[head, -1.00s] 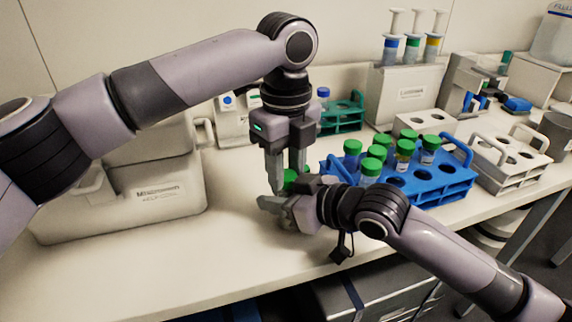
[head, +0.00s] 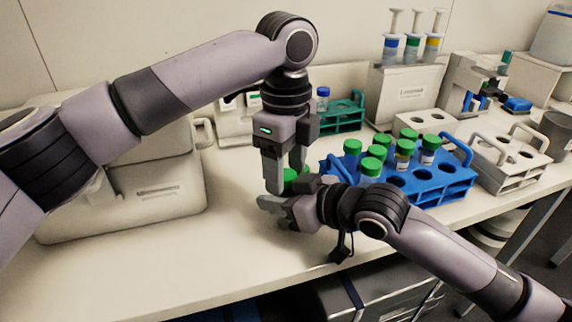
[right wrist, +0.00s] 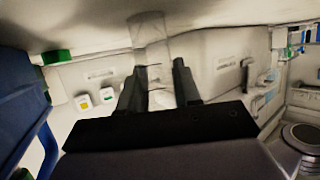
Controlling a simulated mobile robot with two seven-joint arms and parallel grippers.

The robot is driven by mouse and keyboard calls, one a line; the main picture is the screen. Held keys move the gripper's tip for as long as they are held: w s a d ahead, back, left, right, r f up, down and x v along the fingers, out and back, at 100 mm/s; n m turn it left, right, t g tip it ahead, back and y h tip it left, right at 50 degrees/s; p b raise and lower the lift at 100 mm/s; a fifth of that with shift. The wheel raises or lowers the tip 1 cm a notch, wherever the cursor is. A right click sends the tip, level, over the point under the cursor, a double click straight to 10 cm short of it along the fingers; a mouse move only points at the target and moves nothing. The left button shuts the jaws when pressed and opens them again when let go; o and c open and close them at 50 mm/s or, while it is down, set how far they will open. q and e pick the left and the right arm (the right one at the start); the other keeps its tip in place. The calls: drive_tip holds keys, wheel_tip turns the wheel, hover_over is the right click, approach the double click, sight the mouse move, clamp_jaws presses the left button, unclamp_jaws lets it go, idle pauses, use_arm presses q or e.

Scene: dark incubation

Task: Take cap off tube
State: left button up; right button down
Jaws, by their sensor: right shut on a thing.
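My left gripper (head: 285,170) points straight down in the head view, with its fingers around a green cap (head: 291,176). Whether they press on the cap cannot be made out. My right gripper (head: 275,206) comes in from the right, just below the left fingertips, and is shut on the tube under that cap. The tube is hidden by the fingers in the head view. In the right wrist view, the clear tube (right wrist: 156,52) stands between the two dark fingers of my right gripper (right wrist: 157,85).
A blue rack (head: 425,190) with several green-capped tubes stands close right of the grippers. A teal rack (head: 345,117) is behind, and a white rack (head: 510,165) is far right. A bulky pale device (head: 150,205) stands left. The bench front is clear.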

use_arm(q)
drive_tip(key=shift+r, duration=2.35)
drive_tip(key=shift+c, duration=0.3)
wheel_tip(320, 180, up, 3)
drive_tip(key=m, duration=0.3)
drive_tip(key=shift+f, duration=3.9)
clamp_jaws()
